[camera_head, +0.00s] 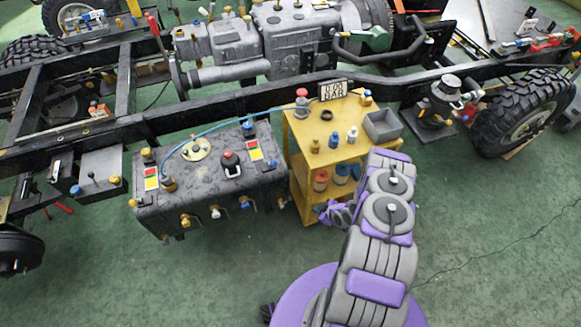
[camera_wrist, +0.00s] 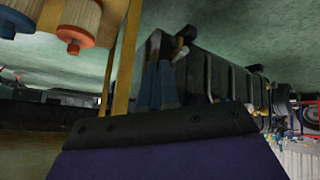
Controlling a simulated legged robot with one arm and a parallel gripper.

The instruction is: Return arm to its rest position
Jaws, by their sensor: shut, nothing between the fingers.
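My arm rises from its purple base at the bottom of the head view, and its grey and purple links reach up past the right side of the yellow cart (camera_head: 312,204). My gripper (camera_head: 334,214) shows small and partly hidden by the arm, low beside the front of the cart. It is shut and empty. In the wrist view, the dark bolted edge and purple body of the gripper fill the bottom.
A dark grey tank (camera_head: 205,190) with valves stands left of the cart. The black chassis frame (camera_head: 230,103) runs across behind both. A tyre (camera_head: 520,110) is at right. The cart top holds bottles and a grey bin (camera_head: 382,126). Green floor is clear at lower left and right.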

